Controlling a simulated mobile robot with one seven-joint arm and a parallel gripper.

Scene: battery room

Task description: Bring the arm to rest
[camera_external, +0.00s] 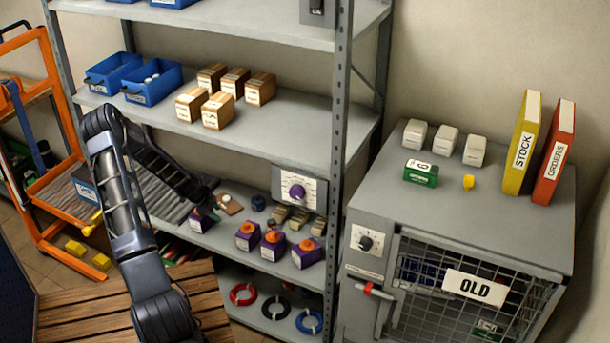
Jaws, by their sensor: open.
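My arm rises from the bottom of the view, bends at the upper left and reaches down to the right. My gripper (208,192) is small and dark at the arm's end, over the left part of the shelf that holds the purple boxes. It is open, and I see nothing held in it. The fingers are partly lost against the dark background.
A grey shelf rack (340,150) carries blue bins (152,84), cardboard boxes (218,110) and several purple boxes (307,252). An orange trolley (52,235) stands left. A grey cabinet (500,220) at right holds a green battery (421,173) and two binders on top.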

